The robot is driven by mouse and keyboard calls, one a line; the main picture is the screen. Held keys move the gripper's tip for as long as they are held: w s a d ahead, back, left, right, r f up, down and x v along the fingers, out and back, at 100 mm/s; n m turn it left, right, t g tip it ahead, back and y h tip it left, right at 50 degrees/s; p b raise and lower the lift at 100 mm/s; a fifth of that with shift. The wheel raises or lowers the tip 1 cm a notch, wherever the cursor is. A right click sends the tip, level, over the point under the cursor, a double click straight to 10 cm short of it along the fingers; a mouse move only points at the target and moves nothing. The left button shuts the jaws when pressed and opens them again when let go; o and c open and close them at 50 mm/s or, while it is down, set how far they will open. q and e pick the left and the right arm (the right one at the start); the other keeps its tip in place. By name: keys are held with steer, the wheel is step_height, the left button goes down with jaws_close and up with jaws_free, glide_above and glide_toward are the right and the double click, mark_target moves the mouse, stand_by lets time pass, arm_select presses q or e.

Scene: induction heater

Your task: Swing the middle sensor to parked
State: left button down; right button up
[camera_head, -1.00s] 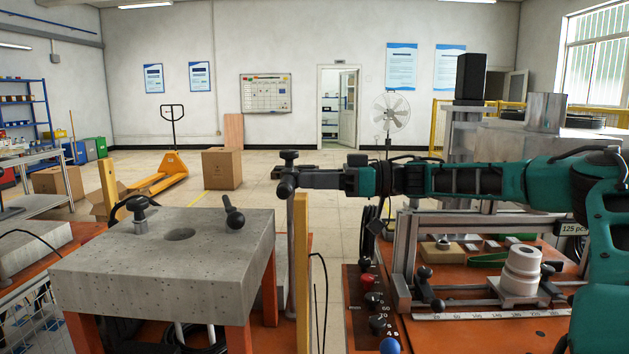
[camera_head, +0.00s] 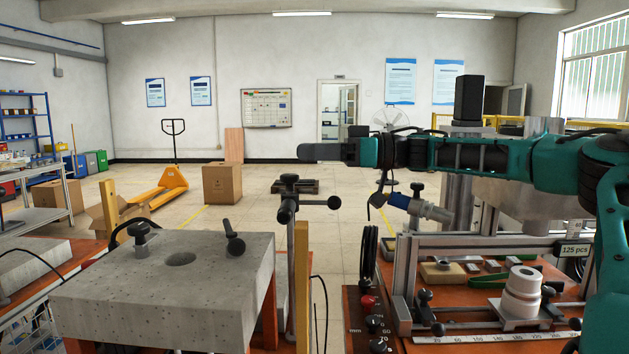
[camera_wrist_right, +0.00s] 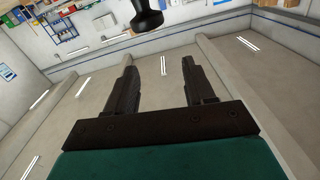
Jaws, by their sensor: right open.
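A metal post (camera_head: 291,250) stands just right of the grey block (camera_head: 150,295). It has a black knob (camera_head: 290,179) on top and a black clamp. A thin rod from the clamp ends in a black ball (camera_head: 334,202) that points right. I cannot tell for sure whether this is the middle sensor. Two other black-knobbed pieces, one left (camera_head: 141,232) and one right (camera_head: 234,243), are on the block. My right gripper (camera_head: 312,152) appears above the post, apart from it. The right wrist view shows its fingers (camera_wrist_right: 160,70) open and empty, with a black knob (camera_wrist_right: 147,15) beyond them.
A wooden upright (camera_head: 301,290) stands close to the post. On the right, an orange bench (camera_head: 450,345) carries a metal frame, a ruler and a white stepped cylinder (camera_head: 523,285). A control panel with knobs (camera_head: 372,320) is at its left. The space above the block is clear.

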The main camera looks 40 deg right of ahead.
step_height(320, 180, up, 11)
steer(key=p, duration=0.1)
steer(key=shift+f+p, duration=0.2)
steer(key=shift+p, duration=0.1)
steer(key=shift+f, duration=0.1)
stand_by(0.3)
